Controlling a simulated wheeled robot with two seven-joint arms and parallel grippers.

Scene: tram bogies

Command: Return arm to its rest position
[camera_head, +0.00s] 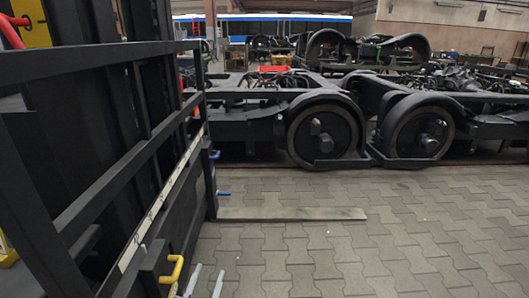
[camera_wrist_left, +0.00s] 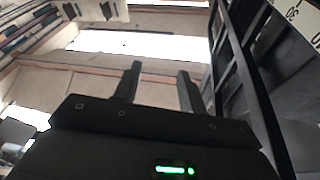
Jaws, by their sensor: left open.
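My left gripper (camera_head: 206,276) shows at the bottom of the head view only as two grey fingertips, apart, just right of a yellow handle (camera_head: 175,270) on the black metal frame. In the left wrist view my left gripper (camera_wrist_left: 160,72) points up, with its two dark fingers spread and nothing between them. The rest of the left arm is hidden in the head view. My right gripper is in neither view.
The black barred frame (camera_head: 120,170) fills the left of the head view, close to the left gripper; it also shows in the left wrist view (camera_wrist_left: 240,75). Bogies with large wheels (camera_head: 325,135) stand ahead. A flat plank (camera_head: 290,213) lies on otherwise clear paving.

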